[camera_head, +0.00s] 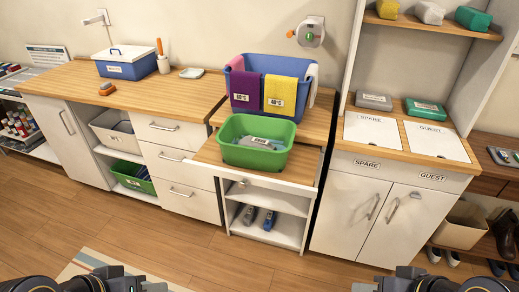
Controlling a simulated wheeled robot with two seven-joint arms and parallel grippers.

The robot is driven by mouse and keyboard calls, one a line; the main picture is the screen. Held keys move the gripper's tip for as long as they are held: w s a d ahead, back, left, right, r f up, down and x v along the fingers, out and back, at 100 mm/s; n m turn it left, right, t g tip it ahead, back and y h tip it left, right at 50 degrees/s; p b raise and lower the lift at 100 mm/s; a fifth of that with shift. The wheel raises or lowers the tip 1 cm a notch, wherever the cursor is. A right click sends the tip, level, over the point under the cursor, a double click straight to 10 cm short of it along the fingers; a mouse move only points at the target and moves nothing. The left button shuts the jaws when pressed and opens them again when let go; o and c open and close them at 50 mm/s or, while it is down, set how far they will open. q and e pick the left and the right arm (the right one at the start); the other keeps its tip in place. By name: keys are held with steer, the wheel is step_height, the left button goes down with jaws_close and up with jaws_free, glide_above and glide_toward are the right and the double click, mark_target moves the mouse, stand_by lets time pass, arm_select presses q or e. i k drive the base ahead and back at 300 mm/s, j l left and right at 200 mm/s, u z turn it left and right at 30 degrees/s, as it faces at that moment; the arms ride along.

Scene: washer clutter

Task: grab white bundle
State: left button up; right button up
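A white bundle (430,12) sits on the upper wooden shelf at the top right, between a yellow bundle (388,9) and a green bundle (473,18). The top edge of the picture is close above it. My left gripper (130,284) shows only partly at the bottom left edge. My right gripper (385,284) shows only partly at the bottom, right of the middle. Both are low in the foreground, far from the shelf. Their fingertips are too cut off to tell whether they are open or shut.
A blue basket (245,70) with purple and yellow cloths and a green basket (232,155) stand in the middle. Grey (373,101) and green (426,109) packs lie behind the SPARE (370,132) and GUEST (435,141) sheets, below the shelf. The floor (250,262) ahead is mostly clear.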

mark_target(249, 141)
steer(key=l+u, duration=0.15)
steer(key=l, duration=0.25)
steer(key=k+l+u, duration=0.2)
steer(key=l, duration=0.25)
steer(key=k+l+u, duration=0.15)
steer(key=l, duration=0.25)
steer(key=k+l+u, duration=0.2)
steer(key=l, duration=0.2)
steer(key=l+u, duration=0.15)
steer(key=l, duration=0.2)
steer(key=i+l+u, duration=0.1)
steer(key=u, duration=0.2)
steer(key=i+u, duration=0.25)
steer(key=i, duration=0.45)
steer(key=i+l+u, duration=0.25)
steer(key=i, duration=0.45)
